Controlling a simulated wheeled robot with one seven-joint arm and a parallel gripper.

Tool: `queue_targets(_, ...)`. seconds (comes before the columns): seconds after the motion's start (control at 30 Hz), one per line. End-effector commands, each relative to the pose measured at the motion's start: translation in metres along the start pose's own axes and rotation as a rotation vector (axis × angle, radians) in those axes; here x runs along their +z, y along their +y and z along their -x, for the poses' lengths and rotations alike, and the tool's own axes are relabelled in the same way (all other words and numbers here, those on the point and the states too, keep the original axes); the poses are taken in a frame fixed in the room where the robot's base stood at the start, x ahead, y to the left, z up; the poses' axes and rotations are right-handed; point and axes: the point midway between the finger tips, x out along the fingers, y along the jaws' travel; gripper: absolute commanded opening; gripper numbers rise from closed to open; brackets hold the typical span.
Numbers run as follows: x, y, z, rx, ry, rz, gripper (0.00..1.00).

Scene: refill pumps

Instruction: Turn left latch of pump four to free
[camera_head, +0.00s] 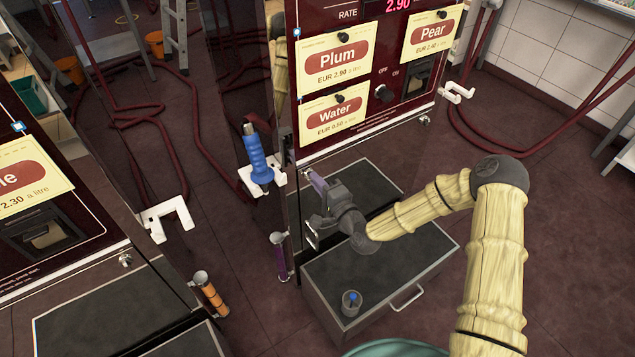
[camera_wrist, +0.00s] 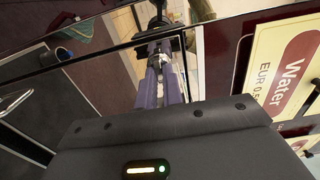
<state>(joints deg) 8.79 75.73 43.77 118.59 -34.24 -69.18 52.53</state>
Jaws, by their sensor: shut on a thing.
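The pump (camera_head: 366,125) with the Plum, Pear and Water cards stands in front of me; no pump number is readable. My gripper (camera_head: 306,173) is at the lower left edge of its front panel, with purple fingers pointing at that edge. In the wrist view the fingers of my gripper (camera_wrist: 160,66) are closed together around a small dark part, taken as the left latch (camera_wrist: 157,38), at the panel's edge. The fingers hide most of the latch, so its turn position cannot be told.
A blue-handled nozzle (camera_head: 257,160) hangs in a white holder left of my gripper. A dark-topped box (camera_head: 385,265) with a small grey cup (camera_head: 351,303) stands below my arm. The Water card (camera_wrist: 285,75) is close by on the right in the wrist view.

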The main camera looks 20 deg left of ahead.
Motion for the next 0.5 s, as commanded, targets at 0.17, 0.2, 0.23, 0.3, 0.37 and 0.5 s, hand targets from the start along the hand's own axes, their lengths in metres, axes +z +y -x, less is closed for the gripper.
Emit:
queue_targets(0.17, -0.0027, 0.0003, 0.0002, 0.0, 0.007, 0.0, 0.0)
queue_targets(0.2, -0.0028, 0.0003, 0.0002, 0.0, 0.007, 0.0, 0.0)
queue_targets(0.23, -0.0028, 0.0003, 0.0002, 0.0, 0.007, 0.0, 0.12)
queue_targets(0.3, -0.0026, 0.0003, 0.0002, 0.0, 0.006, 0.0, 0.26)
queue_targets(0.37, -0.0021, 0.0003, 0.0002, 0.001, 0.005, 0.0, 0.3)
queue_targets(0.5, -0.0013, 0.0003, 0.0001, 0.001, 0.003, 0.001, 0.3)
